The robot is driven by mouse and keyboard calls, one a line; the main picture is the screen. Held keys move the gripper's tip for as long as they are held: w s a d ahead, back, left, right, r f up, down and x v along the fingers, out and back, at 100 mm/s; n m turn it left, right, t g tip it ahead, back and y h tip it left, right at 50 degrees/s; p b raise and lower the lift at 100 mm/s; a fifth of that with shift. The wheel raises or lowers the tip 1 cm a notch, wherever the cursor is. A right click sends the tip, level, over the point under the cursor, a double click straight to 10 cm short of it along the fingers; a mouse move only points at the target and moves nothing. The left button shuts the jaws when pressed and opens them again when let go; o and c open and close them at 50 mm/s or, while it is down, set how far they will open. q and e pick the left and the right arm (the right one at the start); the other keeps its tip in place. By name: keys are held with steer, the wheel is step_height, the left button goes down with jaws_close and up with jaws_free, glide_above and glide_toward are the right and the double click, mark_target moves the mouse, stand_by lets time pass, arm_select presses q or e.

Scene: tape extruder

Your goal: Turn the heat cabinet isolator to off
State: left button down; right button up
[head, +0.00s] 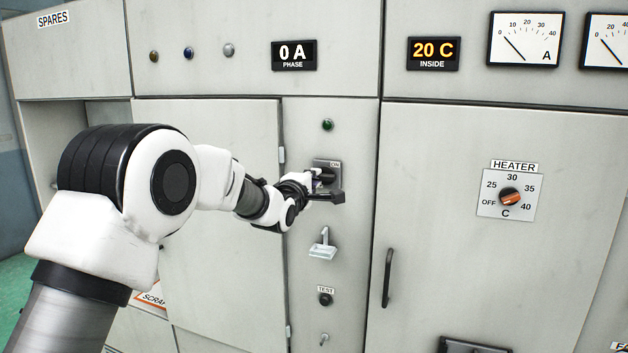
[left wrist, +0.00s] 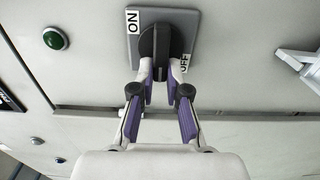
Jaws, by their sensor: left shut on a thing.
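The isolator is a grey plate (left wrist: 184,22) with a black handle (left wrist: 161,42), an ON label at its left and an OFF label at its lower right in the left wrist view. In the head view, the isolator plate (head: 335,165) is on the narrow middle panel, partly hidden by my gripper. My left gripper (left wrist: 160,76) is shut on the black handle, with a fingertip on each side. In the head view my left gripper (head: 319,184) is at the isolator. My right gripper is not in view.
A green lamp (head: 327,125) is above the isolator. Below it are a pale lever (head: 323,243) and a TEST button (head: 325,299). A heater dial (head: 510,197) and a door handle (head: 387,278) are to the right. The phase display (head: 294,55) reads 0 A.

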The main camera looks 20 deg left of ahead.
arm_select(q)
steer(key=c, duration=1.2)
jaws_free()
steer(key=shift+f, duration=0.1)
steer(key=shift+o, duration=0.2)
steer(key=shift+s+a, duration=0.1)
steer(key=shift+a, duration=0.1)
steer(key=s, duration=1.2)
steer(key=shift+a, duration=0.2)
